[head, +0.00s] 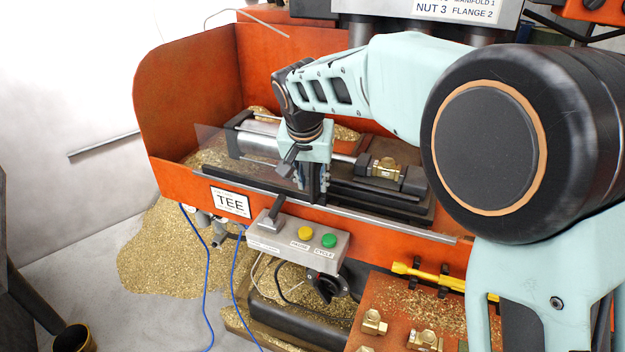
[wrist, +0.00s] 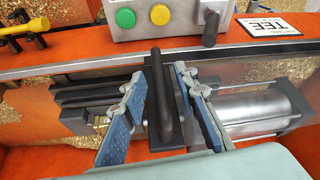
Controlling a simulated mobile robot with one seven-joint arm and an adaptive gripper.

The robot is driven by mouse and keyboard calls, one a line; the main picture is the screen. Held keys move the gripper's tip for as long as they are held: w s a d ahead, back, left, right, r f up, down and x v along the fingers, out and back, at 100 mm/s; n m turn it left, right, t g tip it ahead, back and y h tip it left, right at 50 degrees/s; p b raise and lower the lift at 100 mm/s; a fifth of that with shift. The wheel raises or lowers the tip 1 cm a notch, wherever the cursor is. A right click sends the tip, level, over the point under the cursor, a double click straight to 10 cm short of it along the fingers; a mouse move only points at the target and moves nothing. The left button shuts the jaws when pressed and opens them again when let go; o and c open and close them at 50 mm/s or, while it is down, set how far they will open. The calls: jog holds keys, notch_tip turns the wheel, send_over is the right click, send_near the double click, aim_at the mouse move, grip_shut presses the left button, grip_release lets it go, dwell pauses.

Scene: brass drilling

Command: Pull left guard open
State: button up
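The left guard is a clear panel (head: 218,145) in front of the TEE machine bed, with a metal rail along its lower edge. Its black bar handle (wrist: 158,100) stands out in the wrist view. My gripper (wrist: 157,76) is open, with its blue-padded fingers on either side of the handle. The handle lies nearer the right finger; I cannot tell whether they touch. In the head view my gripper (head: 308,182) is over the front of the machine bed, and my wrist partly hides the handle.
A control box (head: 297,242) with a lever and yellow and green buttons sits just below the guard. A brass fitting (head: 384,168) is clamped in the machine. An orange wall (head: 185,95) encloses the bed at left. A yellow-handled tool (head: 425,275) lies at lower right.

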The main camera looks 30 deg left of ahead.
jog(key=v, duration=1.2)
jog(key=shift+w+r, duration=0.1)
jog(key=shift+r, duration=0.05)
